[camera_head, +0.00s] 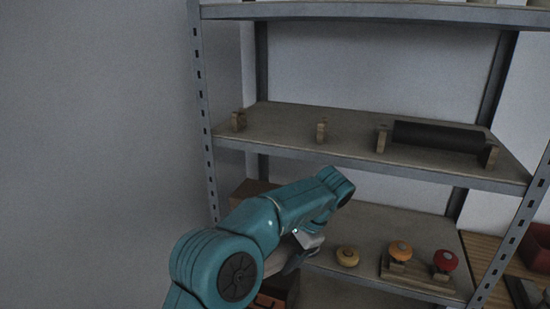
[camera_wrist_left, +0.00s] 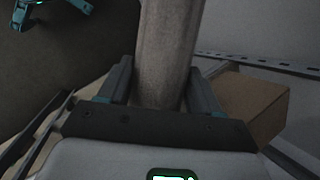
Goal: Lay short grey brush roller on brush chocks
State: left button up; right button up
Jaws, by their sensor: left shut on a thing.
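My left gripper (camera_head: 296,262) is low in front of the shelf rack, below the middle shelf; the arm partly hides it. In the left wrist view its two fingers (camera_wrist_left: 160,90) are shut on the grey brush roller (camera_wrist_left: 168,45), a plain grey cylinder that runs up out of the picture. In the head view the roller is mostly hidden by my arm. Two small wooden chocks, a left one (camera_head: 239,121) and a right one (camera_head: 321,131), stand empty and apart on the middle shelf. My right gripper is not in view.
A long black roller (camera_head: 438,136) lies on another chock pair, right on the middle shelf (camera_head: 285,125). The lower shelf (camera_head: 375,224) holds a yellow knob (camera_head: 347,256), an orange knob (camera_head: 400,250) and a red knob (camera_head: 445,261). A cardboard box (camera_wrist_left: 250,103) is beside the gripper.

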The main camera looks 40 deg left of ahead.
pick_arm(q)
jog(key=w+a+r+m+t+y+p, duration=0.1)
jog(key=r+t, duration=0.4)
jog(key=r, duration=0.5)
jog(key=w+a+r+m+t+y+p, duration=0.1)
jog(key=r+m+t, duration=0.3)
jog(key=r, duration=0.6)
jog(key=w+a+r+m+t+y+p, duration=0.1)
jog(key=w+a+r+m+t+y, duration=0.1)
jog(key=r+t, duration=0.4)
notch_tip(320, 180, up, 4)
jog(key=shift+w+a+f+m+p, duration=0.1)
jog(key=shift+w+a+m+p, duration=0.3)
jog(key=shift+a, duration=0.25)
